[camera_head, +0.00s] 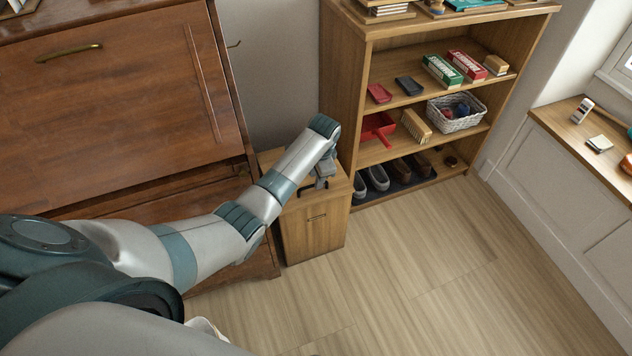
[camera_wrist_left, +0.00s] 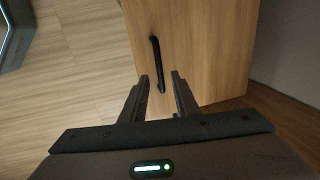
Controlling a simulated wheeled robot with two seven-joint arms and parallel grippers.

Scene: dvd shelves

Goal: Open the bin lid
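The bin is a small wooden box (camera_head: 315,228) on the floor between the dark cabinet and the shelf unit, with a small pull on its front. Its lid (camera_head: 343,186) looks shut; my left arm hides much of the top. In the left wrist view the pale wooden lid (camera_wrist_left: 205,45) carries a black bar handle (camera_wrist_left: 155,55). My left gripper (camera_head: 318,183) is over the lid. In the left wrist view its two fingers (camera_wrist_left: 161,80) are apart, with the handle's near end between them in the picture; I cannot tell whether they touch it. My right gripper is out of view.
A dark wooden cabinet (camera_head: 110,105) stands close on the left. A shelf unit (camera_head: 345,100) with shoes, a basket (camera_head: 457,112) and boxes stands close on the right. The floor (camera_head: 390,270) in front is clear. A side counter (camera_head: 565,125) is at far right.

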